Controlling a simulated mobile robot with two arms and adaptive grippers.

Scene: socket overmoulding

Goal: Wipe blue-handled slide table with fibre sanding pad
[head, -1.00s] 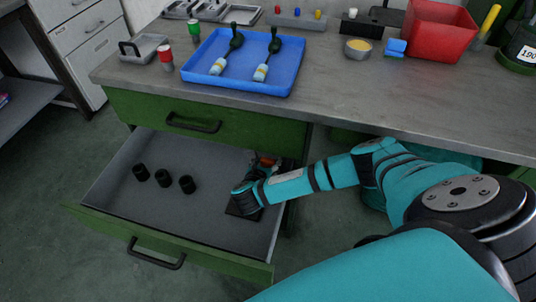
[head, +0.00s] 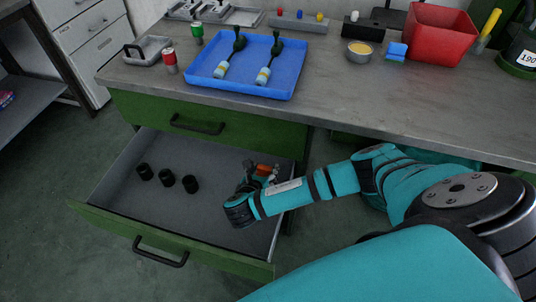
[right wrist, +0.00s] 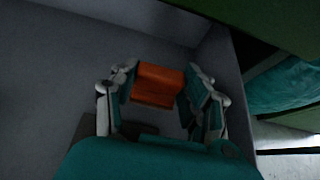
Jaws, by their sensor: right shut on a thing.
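An orange-brown block (head: 265,169), apparently the fibre sanding pad, is at the right rear of the open green drawer. My right gripper (head: 258,180) reaches into the drawer and is shut on it. In the right wrist view the pad (right wrist: 158,84) sits between the two fingers of the right gripper (right wrist: 160,92). I cannot tell whether the pad touches the drawer floor. I cannot make out a blue-handled slide table in either view. My left gripper is not in view.
The drawer (head: 140,205) also holds black cylinders (head: 168,178). Its right wall is close to my arm.

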